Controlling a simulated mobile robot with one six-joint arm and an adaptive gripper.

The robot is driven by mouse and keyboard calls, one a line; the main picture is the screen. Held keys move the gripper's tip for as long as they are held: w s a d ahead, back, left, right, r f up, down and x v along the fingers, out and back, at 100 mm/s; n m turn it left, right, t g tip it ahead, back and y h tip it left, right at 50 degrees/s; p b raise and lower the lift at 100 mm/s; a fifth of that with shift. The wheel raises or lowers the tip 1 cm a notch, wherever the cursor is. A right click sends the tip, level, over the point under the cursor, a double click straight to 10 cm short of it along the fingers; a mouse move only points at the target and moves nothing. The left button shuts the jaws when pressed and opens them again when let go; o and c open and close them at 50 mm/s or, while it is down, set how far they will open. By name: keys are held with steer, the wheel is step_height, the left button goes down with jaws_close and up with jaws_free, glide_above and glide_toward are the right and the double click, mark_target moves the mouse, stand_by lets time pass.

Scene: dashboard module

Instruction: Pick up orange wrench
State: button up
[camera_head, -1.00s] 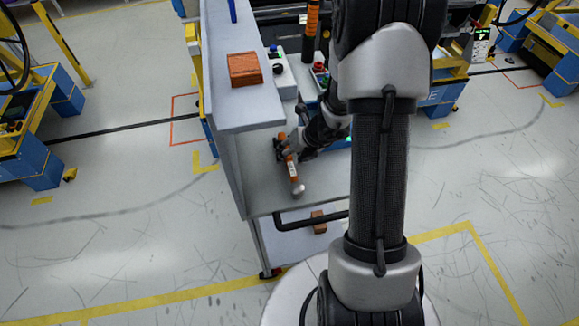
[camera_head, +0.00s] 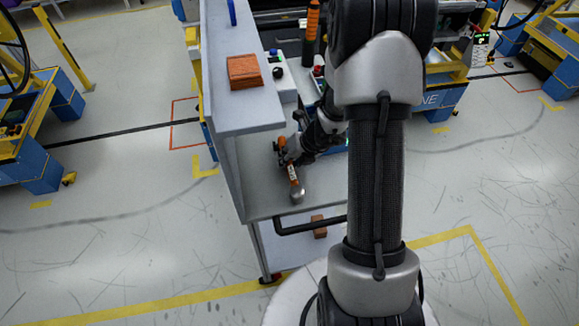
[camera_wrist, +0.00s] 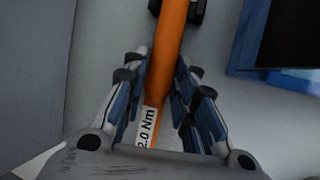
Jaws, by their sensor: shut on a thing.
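The orange wrench (camera_head: 293,173) is at the grey shelf surface (camera_head: 262,196) in the head view, its silver end toward the front. In the wrist view the orange wrench (camera_wrist: 172,50) runs between the fingers, with a white label reading "2.0 Nm" near the palm. My gripper (camera_head: 288,155) is shut on the wrench, with fingers on both sides of its handle; it also shows in the wrist view (camera_wrist: 158,92). Whether the wrench touches the surface or is slightly above it I cannot tell. Part of the wrench is hidden by my gripper.
A grey upright panel (camera_head: 228,165) stands just left of my gripper, with a brown wooden block (camera_head: 244,72) on the ledge above. A blue bin (camera_wrist: 248,40) edge lies right of the wrench. A black handle bar (camera_head: 310,226) and another brown block (camera_head: 319,228) are below.

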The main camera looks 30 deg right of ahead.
jaws_close()
steer(key=shift+r, duration=0.2)
step_height(320, 180, up, 20)
steer(key=p, duration=1.3)
steer(key=shift+f, duration=0.3)
